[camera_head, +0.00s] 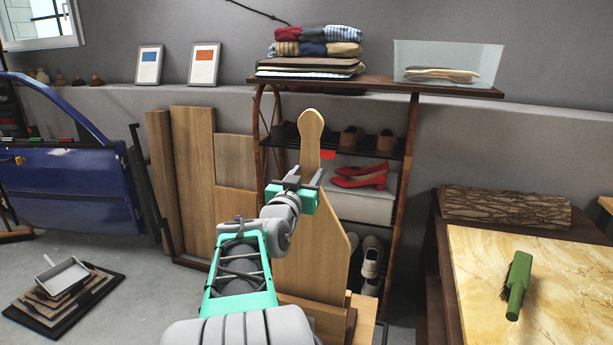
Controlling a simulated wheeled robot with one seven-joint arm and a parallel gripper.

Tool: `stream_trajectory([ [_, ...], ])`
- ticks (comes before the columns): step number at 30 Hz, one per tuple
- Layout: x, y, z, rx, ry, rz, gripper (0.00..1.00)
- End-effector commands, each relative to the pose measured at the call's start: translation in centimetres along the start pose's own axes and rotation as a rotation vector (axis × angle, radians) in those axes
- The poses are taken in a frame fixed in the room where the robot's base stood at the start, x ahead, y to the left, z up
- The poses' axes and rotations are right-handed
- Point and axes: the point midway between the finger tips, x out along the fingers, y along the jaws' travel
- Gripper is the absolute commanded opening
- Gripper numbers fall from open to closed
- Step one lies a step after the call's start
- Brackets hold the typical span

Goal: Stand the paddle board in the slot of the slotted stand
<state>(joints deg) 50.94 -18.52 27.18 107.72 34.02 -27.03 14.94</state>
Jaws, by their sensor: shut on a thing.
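The paddle board (318,262) is light wood with a rounded handle (311,128) pointing up. It stands about upright in the middle of the view, in front of the shoe rack. My gripper (306,184) is shut on the paddle board near the base of its handle. A low light-wood piece (362,312), which looks like the slotted stand, shows at the bottom, around the board's lower end. My arm covers the board's lower left. I cannot tell whether the board's lower edge sits in the slot or above it.
The shoe rack (398,190) with red heels (361,176) stands close behind. Wooden planks (194,165) lean on the wall at left, near a blue car door (75,185). A marble-topped table (480,290) with a green brush (518,285) is at right. A dustpan (63,275) lies on stacked boards at lower left.

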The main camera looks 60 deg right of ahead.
Motion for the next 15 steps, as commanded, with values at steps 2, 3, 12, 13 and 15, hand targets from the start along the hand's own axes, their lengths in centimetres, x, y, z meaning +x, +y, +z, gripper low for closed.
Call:
stream_trajectory([
  [2,0.02,0.01,-0.55,0.004,0.011,0.0,0.0],
  [3,0.02,0.01,-0.5,0.004,0.011,0.0,0.0],
  [12,-0.02,0.02,-0.07,0.004,0.011,0.0,0.0],
  [13,-0.02,0.02,-0.03,0.004,0.011,0.0,0.0],
  [15,-0.03,0.02,0.06,0.004,0.011,0.0,0.0],
])
